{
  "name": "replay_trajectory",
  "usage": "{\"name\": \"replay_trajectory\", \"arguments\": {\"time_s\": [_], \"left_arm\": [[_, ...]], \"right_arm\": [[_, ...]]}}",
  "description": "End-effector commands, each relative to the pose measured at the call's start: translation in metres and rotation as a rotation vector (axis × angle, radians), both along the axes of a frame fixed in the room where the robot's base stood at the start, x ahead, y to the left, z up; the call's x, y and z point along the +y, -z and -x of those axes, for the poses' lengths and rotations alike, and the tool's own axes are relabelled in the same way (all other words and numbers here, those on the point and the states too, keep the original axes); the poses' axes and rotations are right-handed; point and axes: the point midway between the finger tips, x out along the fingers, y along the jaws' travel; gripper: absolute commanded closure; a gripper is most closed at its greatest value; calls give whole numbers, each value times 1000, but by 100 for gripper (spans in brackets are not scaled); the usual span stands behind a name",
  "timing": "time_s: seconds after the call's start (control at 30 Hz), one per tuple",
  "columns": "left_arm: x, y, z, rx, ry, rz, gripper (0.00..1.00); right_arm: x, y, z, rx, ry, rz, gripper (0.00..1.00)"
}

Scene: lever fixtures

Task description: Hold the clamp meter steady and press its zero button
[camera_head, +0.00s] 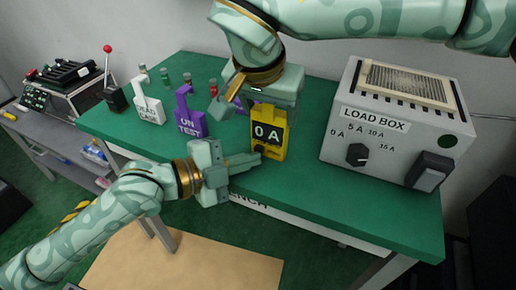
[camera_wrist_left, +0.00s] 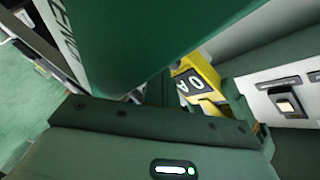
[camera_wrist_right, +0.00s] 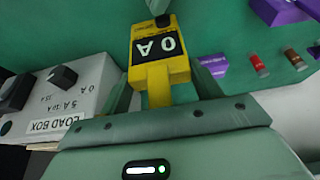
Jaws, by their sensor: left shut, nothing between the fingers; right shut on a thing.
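The yellow clamp meter (camera_head: 281,145) stands upright near the front of the green bench, its dark display reading "0 A". It also shows in the left wrist view (camera_wrist_left: 213,72) and the right wrist view (camera_wrist_right: 177,70). My right gripper (camera_head: 272,100) comes from above and behind and is shut on the meter's upper part. My left gripper (camera_head: 256,160) is shut and empty, its fingertips at the meter's lower front left. A small dark round part (camera_wrist_right: 163,20) sits below the display; I cannot tell whether the left fingertips touch it.
A load box (camera_head: 340,150) with a knob and a switch stands to the right on the bench (camera_head: 300,195). A white tagged fixture (camera_head: 149,108) and a purple "UN TEST" fixture (camera_head: 188,118) stand to the left. Small capped vials stand behind them.

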Motion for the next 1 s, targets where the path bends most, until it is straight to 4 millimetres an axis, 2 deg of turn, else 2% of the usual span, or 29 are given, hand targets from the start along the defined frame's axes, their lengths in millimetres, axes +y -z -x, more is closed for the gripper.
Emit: {"name": "replay_trajectory", "arguments": {"time_s": [0.27,0.7,1.0], "left_arm": [[1,-4,1,-12,-1,0,100],[17,0,41,-1,1,0,100],[19,0,47,0,2,1,100]], "right_arm": [[0,-1,0,-2,0,0,64],[0,0,0,-1,0,0,64],[0,0,0,0,0,0,64]]}}
